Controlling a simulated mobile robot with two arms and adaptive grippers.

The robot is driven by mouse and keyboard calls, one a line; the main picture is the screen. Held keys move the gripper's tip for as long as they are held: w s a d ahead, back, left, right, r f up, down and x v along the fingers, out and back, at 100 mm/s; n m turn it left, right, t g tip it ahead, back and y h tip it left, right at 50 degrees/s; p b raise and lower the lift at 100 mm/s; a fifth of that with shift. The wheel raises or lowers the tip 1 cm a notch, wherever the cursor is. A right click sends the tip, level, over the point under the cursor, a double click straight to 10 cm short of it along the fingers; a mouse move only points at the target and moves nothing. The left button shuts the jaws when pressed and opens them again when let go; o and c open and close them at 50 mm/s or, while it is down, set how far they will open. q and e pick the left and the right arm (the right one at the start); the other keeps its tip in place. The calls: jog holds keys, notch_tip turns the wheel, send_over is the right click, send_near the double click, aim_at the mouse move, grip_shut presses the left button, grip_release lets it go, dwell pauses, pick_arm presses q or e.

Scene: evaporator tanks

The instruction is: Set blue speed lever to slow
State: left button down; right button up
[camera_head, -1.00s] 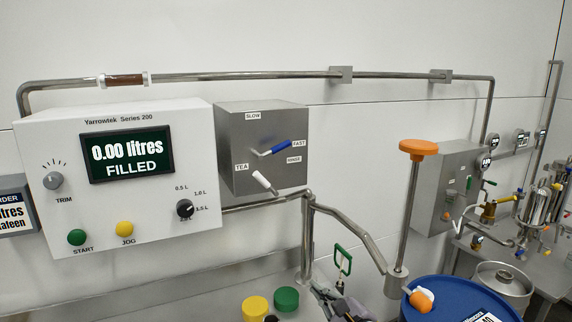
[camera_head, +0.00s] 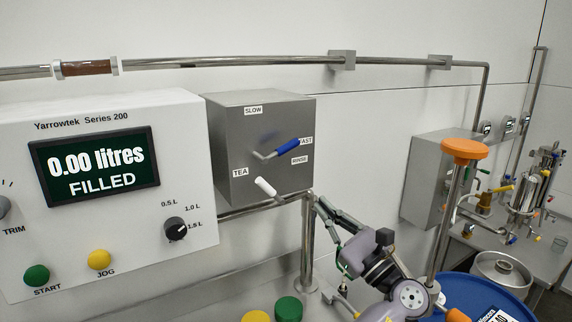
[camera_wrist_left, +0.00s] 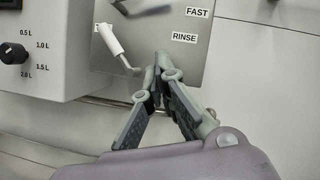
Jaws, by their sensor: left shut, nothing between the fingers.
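The blue speed lever (camera_head: 287,147) is on the grey metal box (camera_head: 226,127). Its handle points right and slightly up, at the FAST label (camera_head: 306,140). The SLOW label (camera_head: 253,110) is at the top of the box's face. My left gripper (camera_head: 316,205) is shut and empty, below and right of the lever, near the box's lower right corner and apart from the lever. In the left wrist view the closed fingertips (camera_wrist_left: 161,60) appear in front of the box's lower part, below the RINSE label (camera_wrist_left: 184,38). My right gripper is not in view.
A white lever (camera_head: 266,187) sits low on the box between TEA and RINSE. A white control panel (camera_head: 100,225) stands left of the box. A steel pipe (camera_head: 307,245) runs below the box, behind my left gripper. An orange-topped rod (camera_head: 452,190) and blue drum (camera_head: 480,290) are right.

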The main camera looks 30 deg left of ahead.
pick_arm(q)
jog(key=p+x, duration=0.1)
jog(key=x, duration=0.2)
jog(key=p+x, duration=0.2)
jog(key=x, duration=0.2)
jog(key=p+x, duration=0.1)
jog(key=x, duration=0.2)
jog(key=shift+r, duration=0.4)
jog(key=s+r+p, duration=0.1)
jog(key=r+p, duration=0.1)
jog(key=r, duration=0.1)
jog(key=shift+s+d, duration=0.15)
jog(key=shift+s, duration=0.2)
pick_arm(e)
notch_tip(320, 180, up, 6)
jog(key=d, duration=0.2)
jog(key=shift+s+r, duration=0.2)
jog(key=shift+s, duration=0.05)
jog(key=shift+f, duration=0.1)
pick_arm(q)
jog(key=shift+w+d+r+n+b, duration=0.1)
jog(key=shift+r+n+b, duration=0.1)
jog(key=shift+n+b, duration=0.25)
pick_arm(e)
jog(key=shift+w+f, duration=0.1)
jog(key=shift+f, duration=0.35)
